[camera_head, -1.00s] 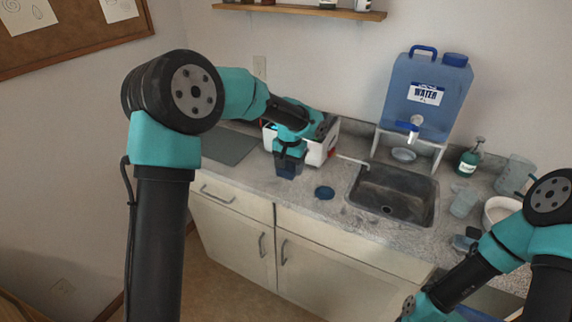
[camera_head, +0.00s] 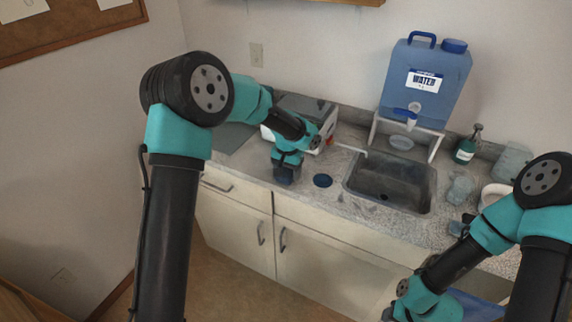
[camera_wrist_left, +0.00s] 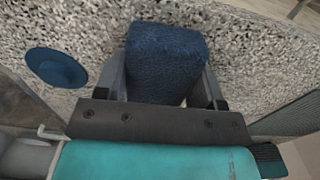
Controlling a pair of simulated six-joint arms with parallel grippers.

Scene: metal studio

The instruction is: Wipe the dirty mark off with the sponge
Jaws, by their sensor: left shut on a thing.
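My left gripper (camera_head: 286,174) is shut on a dark blue sponge (camera_wrist_left: 165,62). It is low over the speckled grey counter (camera_head: 345,187), left of the sink and near the front edge. In the left wrist view the sponge sits between the two fingers, with counter around it. I cannot tell whether it touches the counter. I cannot make out the dirty mark; the sponge and gripper hide the counter beneath them. My right arm is at the lower right of the head view; its fingertips do not show.
A round blue disc (camera_head: 322,180) lies right of the gripper; it also shows in the left wrist view (camera_wrist_left: 56,67). A white box (camera_head: 316,137) stands behind. The sink (camera_head: 392,187), water container (camera_head: 424,83) and soap bottle (camera_head: 466,149) are to the right.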

